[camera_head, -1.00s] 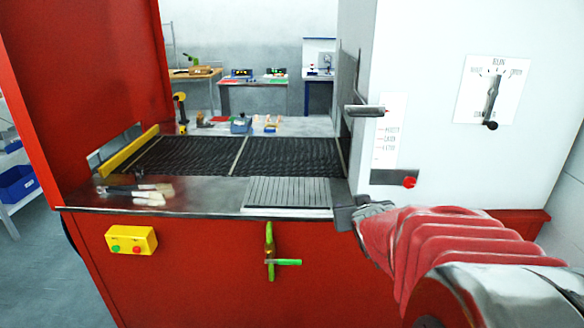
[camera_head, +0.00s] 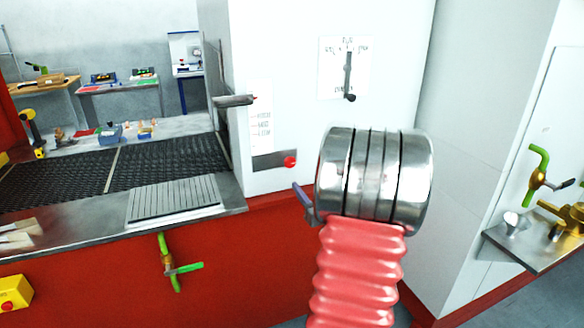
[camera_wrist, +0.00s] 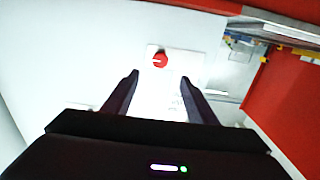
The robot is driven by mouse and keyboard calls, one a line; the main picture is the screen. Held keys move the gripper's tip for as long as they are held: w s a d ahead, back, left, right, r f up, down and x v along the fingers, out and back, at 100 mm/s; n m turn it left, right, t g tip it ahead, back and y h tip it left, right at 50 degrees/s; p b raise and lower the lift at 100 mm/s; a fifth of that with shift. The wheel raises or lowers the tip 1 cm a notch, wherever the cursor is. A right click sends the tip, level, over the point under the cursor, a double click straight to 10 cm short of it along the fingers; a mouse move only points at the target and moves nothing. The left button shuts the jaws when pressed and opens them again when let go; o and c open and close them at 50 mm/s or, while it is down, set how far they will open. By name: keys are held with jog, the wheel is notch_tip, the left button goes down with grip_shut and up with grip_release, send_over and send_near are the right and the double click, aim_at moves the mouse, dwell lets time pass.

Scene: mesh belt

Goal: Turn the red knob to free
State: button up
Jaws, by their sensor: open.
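The red knob (camera_head: 290,161) sits at the right end of a grey plate (camera_head: 265,163) low on the white machine housing. In the wrist view, the red knob (camera_wrist: 160,60) shows beyond the fingertips, near the middle between them. My gripper (camera_wrist: 160,77) is open, with nothing between its two dark fingers, and appears apart from the knob. In the head view, part of my gripper (camera_head: 306,203) shows below and right of the knob; my arm hides the rest. The knob's marking is too small to read.
A lever with a dial plate (camera_head: 346,68) is higher on the housing, and a grey handle (camera_head: 233,101) juts out at its left. The mesh belt (camera_head: 160,160) lies left. A green-handled valve (camera_head: 172,268) is on the red front. A shelf with brass fittings (camera_head: 545,245) stands right.

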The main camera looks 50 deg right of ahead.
aim_at(291, 164)
jog(key=shift+w, duration=0.1)
jog(key=x, duration=1.3)
jog(key=shift+w+d, duration=0.15)
jog(key=shift+w, duration=0.15)
jog(key=shift+c, duration=0.2)
jog(key=c, duration=1)
